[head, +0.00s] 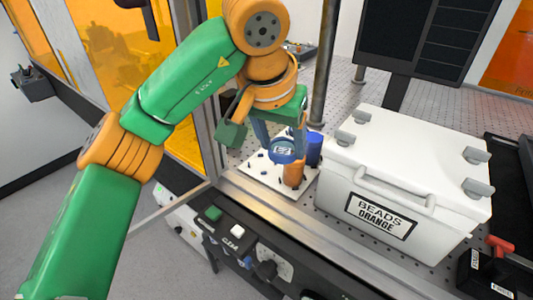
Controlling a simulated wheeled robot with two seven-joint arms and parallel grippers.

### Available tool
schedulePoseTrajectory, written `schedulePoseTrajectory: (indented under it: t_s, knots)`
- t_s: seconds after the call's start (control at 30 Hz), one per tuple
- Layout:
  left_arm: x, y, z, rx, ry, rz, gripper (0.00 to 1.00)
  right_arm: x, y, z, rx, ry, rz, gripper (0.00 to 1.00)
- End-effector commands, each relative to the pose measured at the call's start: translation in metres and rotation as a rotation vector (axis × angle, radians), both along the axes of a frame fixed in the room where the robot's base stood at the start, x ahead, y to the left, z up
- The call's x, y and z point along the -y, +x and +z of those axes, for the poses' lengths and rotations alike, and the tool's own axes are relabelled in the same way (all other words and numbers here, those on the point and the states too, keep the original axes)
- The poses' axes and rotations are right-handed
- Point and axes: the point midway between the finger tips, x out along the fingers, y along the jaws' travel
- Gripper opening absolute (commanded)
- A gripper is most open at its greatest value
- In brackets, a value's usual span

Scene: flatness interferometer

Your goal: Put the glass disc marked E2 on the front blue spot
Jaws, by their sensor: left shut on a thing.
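My left gripper (281,141) is shut on a blue-tinted glass disc (282,153). The disc has a pale label whose letters are too small to read surely. I hold it over a white plate (258,164) with several small dark pegs or dots on it. An orange cylinder (294,174) stands just to the right of and below the disc in the picture, and a blue cylinder (314,150) stands to its right. I cannot make out the front blue spot; the disc and gripper cover part of the plate. My right gripper is not in view.
A large white box (405,185) labelled "BEADS ORANGE" stands close on the right. A metal post (323,75) rises behind the plate. A frame upright (203,100) stands left. A control panel (236,240) with buttons is in front.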

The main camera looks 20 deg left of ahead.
Motion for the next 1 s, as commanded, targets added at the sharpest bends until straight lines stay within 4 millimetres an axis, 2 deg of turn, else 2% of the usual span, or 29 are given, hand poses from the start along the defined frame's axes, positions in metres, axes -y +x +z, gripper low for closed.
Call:
schedulePoseTrajectory:
  t_s: [0.2,0.3,0.4,0.6,0.77,1.0]
  knots:
    - [-0.039,0.056,-0.025,-0.009,-0.002,0.009,0.09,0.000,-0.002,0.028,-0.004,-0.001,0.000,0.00]
    - [-0.051,0.073,-0.052,-0.008,0.000,0.006,0.09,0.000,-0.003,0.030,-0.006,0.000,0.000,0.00]
    - [-0.059,0.085,-0.070,-0.007,0.001,0.005,0.09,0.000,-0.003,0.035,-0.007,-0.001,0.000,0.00]
    - [-0.069,0.101,-0.093,-0.007,0.001,0.005,0.09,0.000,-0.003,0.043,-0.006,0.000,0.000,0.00]
    - [-0.068,0.100,-0.120,-0.004,0.002,0.000,0.09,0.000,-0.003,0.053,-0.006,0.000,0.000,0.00]
    - [-0.068,0.100,-0.123,-0.001,0.001,0.001,0.09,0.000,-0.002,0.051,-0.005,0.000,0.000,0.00]
